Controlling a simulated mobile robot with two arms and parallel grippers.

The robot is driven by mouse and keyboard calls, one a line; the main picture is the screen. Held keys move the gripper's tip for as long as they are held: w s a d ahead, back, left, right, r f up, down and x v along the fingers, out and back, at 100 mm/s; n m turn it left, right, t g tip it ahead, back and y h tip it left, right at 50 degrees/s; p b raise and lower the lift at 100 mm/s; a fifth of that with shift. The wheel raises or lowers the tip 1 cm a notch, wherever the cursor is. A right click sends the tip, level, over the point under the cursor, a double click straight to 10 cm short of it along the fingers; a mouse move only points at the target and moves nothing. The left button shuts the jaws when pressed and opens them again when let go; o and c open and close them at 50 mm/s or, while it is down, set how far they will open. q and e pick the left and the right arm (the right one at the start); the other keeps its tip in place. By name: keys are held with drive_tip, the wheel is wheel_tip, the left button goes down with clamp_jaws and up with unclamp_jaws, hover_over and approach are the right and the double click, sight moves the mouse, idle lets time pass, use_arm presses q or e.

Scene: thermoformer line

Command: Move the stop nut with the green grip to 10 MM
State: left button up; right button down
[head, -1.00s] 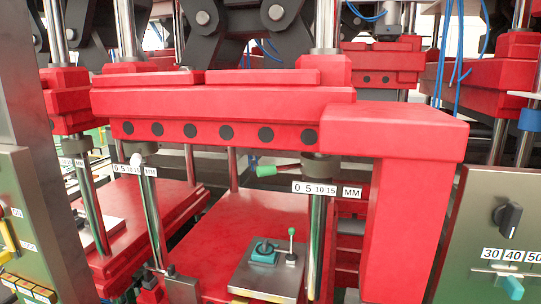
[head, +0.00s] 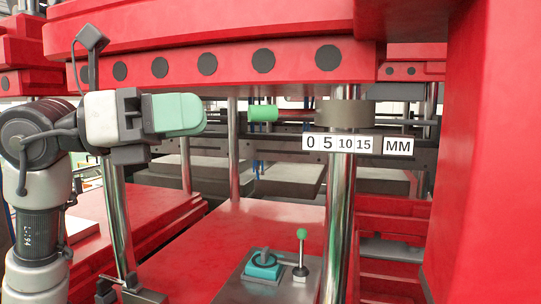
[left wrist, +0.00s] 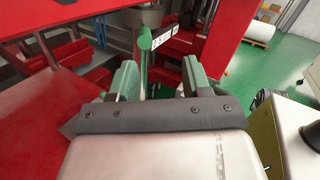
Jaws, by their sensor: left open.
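The stop nut (head: 345,114) is a dark grey collar around the bright column under the red beam. Its green grip (head: 263,113) sticks out to the left and also shows in the left wrist view (left wrist: 145,40). Below the nut, a white MM scale (head: 325,143) reads 0, 5, 10, 15; I cannot tell which mark the nut stands at. My left gripper (head: 206,112) is left of the grip, at about its height, with a gap between them in the picture. In the left wrist view its green fingers (left wrist: 160,68) are apart, with the grip beyond them. My right gripper is not in view.
The red beam (head: 210,58) runs above the gripper and a red post (head: 490,150) stands at the right. Below, a metal plate (head: 235,288) carries a teal handle (head: 263,265) and a green-knobbed lever (head: 301,250). The space between gripper and grip looks clear.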

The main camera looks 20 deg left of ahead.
sight(262, 115)
use_arm(q)
drive_tip(key=shift+n+t+y, duration=0.3)
drive_tip(key=shift+t+y, duration=0.3)
drive_tip(key=shift+y, duration=0.3)
drive_tip(key=x, duration=0.2)
drive_tip(key=p+x, duration=0.1)
drive_tip(key=x, duration=0.2)
drive_tip(key=w+p+x, duration=0.1)
drive_tip(key=x, duration=0.2)
drive_tip(key=shift+w+a+r, duration=0.1)
drive_tip(key=shift+a+r, duration=0.05)
drive_tip(key=shift+w+d+p, duration=0.3)
drive_tip(key=shift+d+p, duration=0.05)
drive_tip(key=shift+d, duration=0.15)
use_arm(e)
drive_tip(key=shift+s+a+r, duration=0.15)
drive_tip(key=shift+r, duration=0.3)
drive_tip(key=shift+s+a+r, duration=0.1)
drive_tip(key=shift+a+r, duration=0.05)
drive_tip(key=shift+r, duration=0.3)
use_arm(q)
drive_tip(key=shift+c, duration=0.7)
clamp_jaws()
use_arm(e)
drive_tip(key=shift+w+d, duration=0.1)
